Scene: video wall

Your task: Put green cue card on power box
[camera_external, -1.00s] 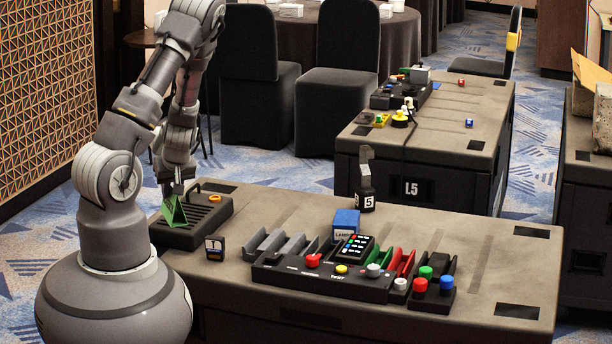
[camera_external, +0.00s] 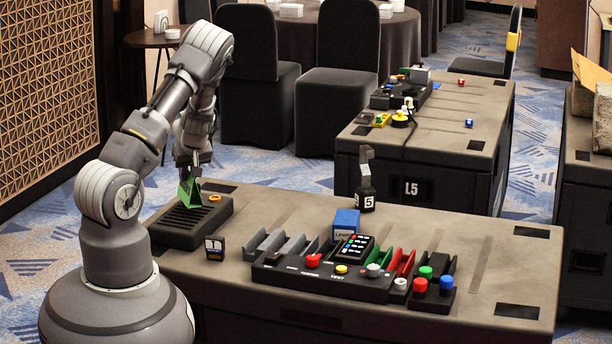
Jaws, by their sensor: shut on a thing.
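The green cue card (camera_external: 191,194) is a folded tent shape, held by my gripper (camera_external: 190,174). My gripper points down and is shut on the card's top. The card is over the far part of a black ribbed box (camera_external: 180,227) at the left end of the near table, probably the power box. An orange ring (camera_external: 214,198) sits on that box's top, just right of the card. I cannot tell whether the card's lower edge touches the box.
A small black sign (camera_external: 214,248) stands right of the ribbed box. A black control panel (camera_external: 320,278) with coloured buttons and card slots fills the table's middle. A blue box (camera_external: 346,221) stands behind it. The tabletop (camera_external: 275,204) between ribbed box and blue box is clear.

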